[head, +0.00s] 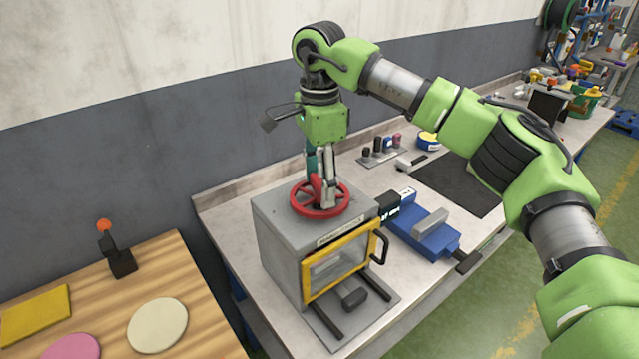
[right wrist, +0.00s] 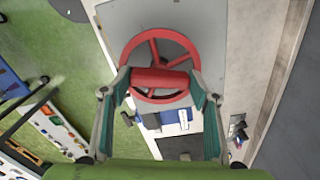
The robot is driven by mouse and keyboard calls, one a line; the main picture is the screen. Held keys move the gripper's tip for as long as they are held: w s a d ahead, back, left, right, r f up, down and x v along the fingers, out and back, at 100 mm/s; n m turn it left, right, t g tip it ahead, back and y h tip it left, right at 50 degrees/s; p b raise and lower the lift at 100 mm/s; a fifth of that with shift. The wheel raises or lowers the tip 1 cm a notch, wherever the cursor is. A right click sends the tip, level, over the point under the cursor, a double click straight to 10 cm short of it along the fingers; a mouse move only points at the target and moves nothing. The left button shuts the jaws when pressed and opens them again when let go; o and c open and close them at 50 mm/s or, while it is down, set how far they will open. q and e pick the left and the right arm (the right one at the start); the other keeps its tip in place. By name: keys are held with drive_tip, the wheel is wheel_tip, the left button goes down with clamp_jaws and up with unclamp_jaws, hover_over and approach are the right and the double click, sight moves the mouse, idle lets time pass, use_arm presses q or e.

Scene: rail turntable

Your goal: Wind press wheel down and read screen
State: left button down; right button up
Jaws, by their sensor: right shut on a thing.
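The grey press (head: 275,235) stands on the workbench with a yellow-framed window (head: 306,283) and a dark handle on its front. The red wheel (head: 318,213) lies flat on its top. My right gripper (head: 326,186) reaches down from above and is shut on the wheel's red grip. In the right wrist view the red wheel (right wrist: 133,58) shows with its thick grip (right wrist: 160,78) between my two fingers. A small dark box (head: 388,208) sits at the press's right side; I cannot tell any reading on it. My left gripper is not in view.
A blue vise (head: 420,228) stands right of the press on the workbench (head: 228,205). A dark mat (head: 462,182) and small tools lie behind it. A wooden table (head: 190,270) with coloured discs and a small lever (head: 118,262) is at left.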

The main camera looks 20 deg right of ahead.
drive_tip(key=m, duration=0.4)
drive_tip(key=shift+m+b, duration=0.3)
drive_tip(key=shift+b, duration=0.1)
drive_tip(key=m, duration=0.4)
drive_tip(key=shift+m+b, duration=0.3)
drive_tip(key=shift+b, duration=0.1)
drive_tip(key=m, duration=0.3)
drive_tip(key=shift+m+b, duration=0.3)
drive_tip(key=shift+b, duration=0.05)
drive_tip(key=m+b, duration=0.1)
drive_tip(key=m, duration=0.3)
drive_tip(key=shift+m, duration=0.3)
drive_tip(key=m+b, duration=0.1)
drive_tip(key=m, duration=0.3)
drive_tip(key=shift+m, duration=0.3)
drive_tip(key=m+b, duration=0.1)
drive_tip(key=m, duration=0.3)
drive_tip(key=m+b, duration=0.1)
drive_tip(key=m, duration=0.3)
drive_tip(key=shift+m+b, duration=0.75)
drive_tip(key=shift+m, duration=1.45)
